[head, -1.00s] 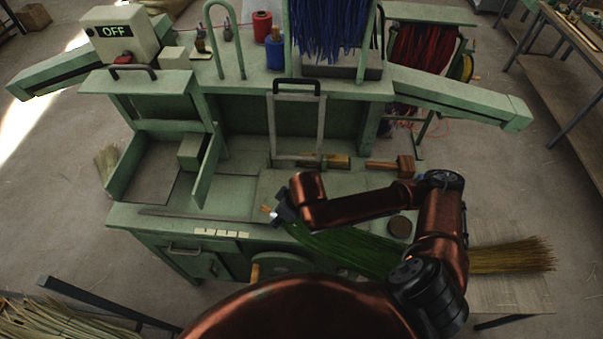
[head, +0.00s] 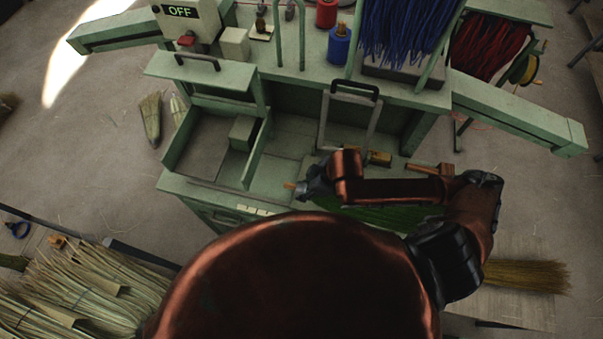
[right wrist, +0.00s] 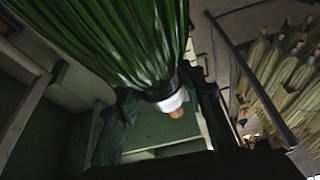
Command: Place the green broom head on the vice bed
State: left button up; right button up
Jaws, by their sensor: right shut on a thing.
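The green broom head (head: 390,214) lies across my right gripper's reach over the front of the green bench, partly hidden by my arm. My right gripper (head: 313,186) is shut on it near its bound end. In the right wrist view the green bristles (right wrist: 125,40) fan upward, with a white band (right wrist: 172,102) and wooden tip between the fingers. The vice frame (head: 350,112) with a black handle stands behind the gripper. The bench surface (head: 275,178), apparently the vice bed, is bare to the left of the gripper. I cannot tell whether the broom touches it. My left gripper is out of view.
A wooden mallet (head: 430,168) lies behind my right arm. A tray with a green block (head: 241,132) is at the left. Red (head: 326,14) and blue (head: 339,45) spools stand at the back. A straw broom (head: 525,275) lies on a side table at the right.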

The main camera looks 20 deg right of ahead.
jog(key=w+f+b, duration=0.1)
jog(key=w+b, duration=0.1)
jog(key=w+f+b, duration=0.1)
jog(key=w+b, duration=0.1)
jog(key=shift+a+f, duration=0.1)
jog(key=w+f, duration=0.3)
jog(key=w+f+p, duration=0.1)
jog(key=w+f, duration=0.2)
jog(key=f, duration=0.1)
jog(key=w+f+p, duration=0.1)
jog(key=w+f, duration=0.2)
jog(key=shift+w+a+f, duration=0.15)
jog(key=shift+a+f, duration=0.1)
jog(key=shift+a, duration=0.15)
jog(key=o, duration=1.4)
jog(key=v, duration=1.2)
